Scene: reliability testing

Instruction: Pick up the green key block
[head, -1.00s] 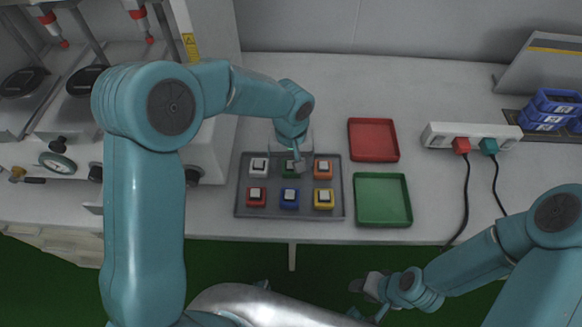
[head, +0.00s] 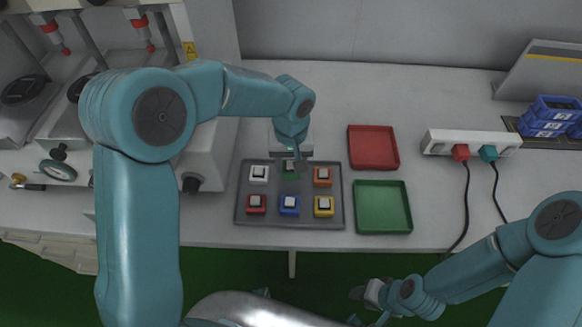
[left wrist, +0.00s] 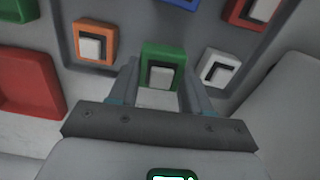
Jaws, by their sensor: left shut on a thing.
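The green key block (left wrist: 162,54) with a pale key on top sits between the fingers of my left gripper (left wrist: 160,75) in the left wrist view. The left gripper (head: 297,163) is shut on it at the back row of the grey tray (head: 266,221) in the head view. The gripper partly covers the block (head: 291,175) there. I cannot tell whether the block is clear of the tray floor. My right gripper (head: 366,293) is low in the head view, away from the tray; its jaws are too small to read.
White (head: 258,175) and orange (head: 322,177) key blocks flank the green one. Red, blue and yellow blocks form the front row. An empty red tray (head: 373,148) and green tray (head: 382,207) lie to the right, with a power strip (head: 471,143) beyond.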

